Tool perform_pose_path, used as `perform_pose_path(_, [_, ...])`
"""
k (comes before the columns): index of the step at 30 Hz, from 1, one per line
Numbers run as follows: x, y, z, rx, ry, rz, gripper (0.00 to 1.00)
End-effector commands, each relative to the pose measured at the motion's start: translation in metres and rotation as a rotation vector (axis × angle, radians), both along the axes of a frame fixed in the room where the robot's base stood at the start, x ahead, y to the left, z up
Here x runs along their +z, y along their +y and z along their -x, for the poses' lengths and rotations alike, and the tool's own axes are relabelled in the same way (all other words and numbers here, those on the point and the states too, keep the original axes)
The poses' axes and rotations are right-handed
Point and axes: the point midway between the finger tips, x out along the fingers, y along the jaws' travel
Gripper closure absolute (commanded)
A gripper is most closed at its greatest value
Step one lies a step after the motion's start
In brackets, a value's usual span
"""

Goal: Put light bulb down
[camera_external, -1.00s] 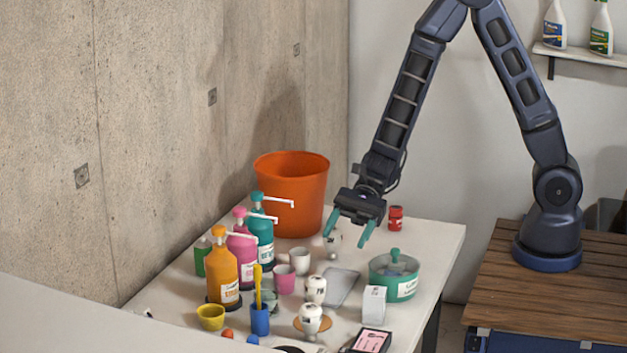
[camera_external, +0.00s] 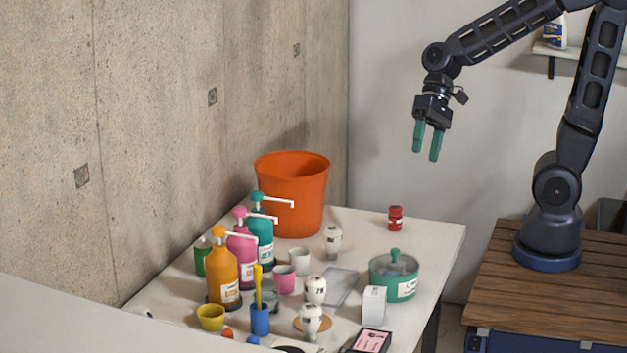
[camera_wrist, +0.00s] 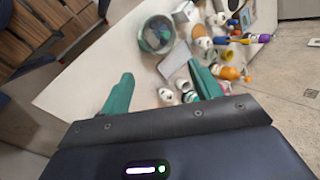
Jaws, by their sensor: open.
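A white light bulb (camera_external: 333,238) with dark print stands on the white table in front of the orange bucket (camera_external: 318,190). Two similar white bulbs stand nearer the front: one (camera_external: 316,290) beside a grey flat tray (camera_external: 341,284), and one (camera_external: 311,320) on a round orange-brown disc. My gripper (camera_external: 427,155) hangs high above the table's back right side, fingers pointing down, well clear of all bulbs. It is open and empty. In the wrist view my gripper (camera_wrist: 161,76) also shows its teal fingers apart with nothing between them.
Orange, pink and teal pump bottles (camera_external: 223,270) stand along the wall. A teal lidded pot (camera_external: 394,276), white box (camera_external: 374,304) and red jar (camera_external: 396,218) are on the right. Cups crowd the middle. The back right tabletop is mostly free.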

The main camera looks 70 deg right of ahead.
Motion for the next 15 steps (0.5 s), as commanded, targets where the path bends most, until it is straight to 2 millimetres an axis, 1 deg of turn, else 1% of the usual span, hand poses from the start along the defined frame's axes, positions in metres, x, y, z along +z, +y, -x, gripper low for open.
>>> perform_pose_path(1, [0.007,-0.011,0.007,0.021,-0.043,0.038,0.37])
perform_pose_path(3, [0.014,-0.028,0.015,0.055,-0.096,0.099,0.37])
perform_pose_path(15, [0.055,-0.121,0.064,0.197,-0.361,0.469,0.37])
